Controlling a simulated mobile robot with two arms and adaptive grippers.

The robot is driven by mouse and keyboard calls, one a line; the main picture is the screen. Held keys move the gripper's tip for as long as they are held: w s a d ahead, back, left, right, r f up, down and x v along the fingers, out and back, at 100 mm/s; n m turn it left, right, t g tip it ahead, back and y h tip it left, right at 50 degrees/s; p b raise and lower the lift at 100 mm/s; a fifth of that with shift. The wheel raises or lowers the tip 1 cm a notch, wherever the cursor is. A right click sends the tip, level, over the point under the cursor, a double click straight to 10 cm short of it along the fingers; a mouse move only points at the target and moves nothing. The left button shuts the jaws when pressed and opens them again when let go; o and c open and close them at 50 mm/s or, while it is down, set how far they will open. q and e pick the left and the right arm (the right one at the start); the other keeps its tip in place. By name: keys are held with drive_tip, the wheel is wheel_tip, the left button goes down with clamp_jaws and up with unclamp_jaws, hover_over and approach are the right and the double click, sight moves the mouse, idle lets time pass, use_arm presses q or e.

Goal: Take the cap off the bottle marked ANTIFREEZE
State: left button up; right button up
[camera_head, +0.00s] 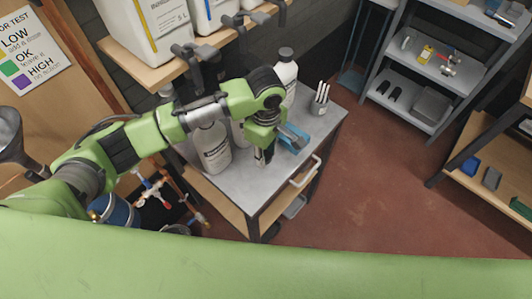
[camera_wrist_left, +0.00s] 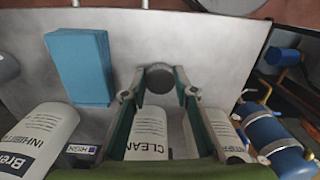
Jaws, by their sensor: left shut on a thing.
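Three white bottles stand at the back of the metal worktop (camera_head: 243,190). In the left wrist view their labels read in part INHIBIT (camera_wrist_left: 45,140), CLEAN (camera_wrist_left: 150,135) and, behind a finger, IFF. This last, apparently the antifreeze bottle (camera_wrist_left: 222,128), is the left one in the head view (camera_head: 213,150); its top is hidden by my arm. My left gripper (camera_head: 264,155) points down over the worktop in front of the bottles. It is shut on a dark round cap (camera_wrist_left: 160,80), apart from the bottles. My right gripper is not in view.
A blue block (camera_head: 293,137) lies right of my left gripper, with a pen cup (camera_head: 320,102) behind it. A wooden shelf (camera_head: 160,75) with white jugs hangs above. A blue tank (camera_wrist_left: 270,138) stands beside the worktop. Open floor (camera_head: 350,195) is to the right.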

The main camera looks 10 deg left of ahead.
use_arm(q)
drive_tip(key=shift+f, duration=0.6)
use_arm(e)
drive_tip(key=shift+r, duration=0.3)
use_arm(q)
drive_tip(key=o, duration=1.2)
drive_tip(key=shift+f, duration=0.1)
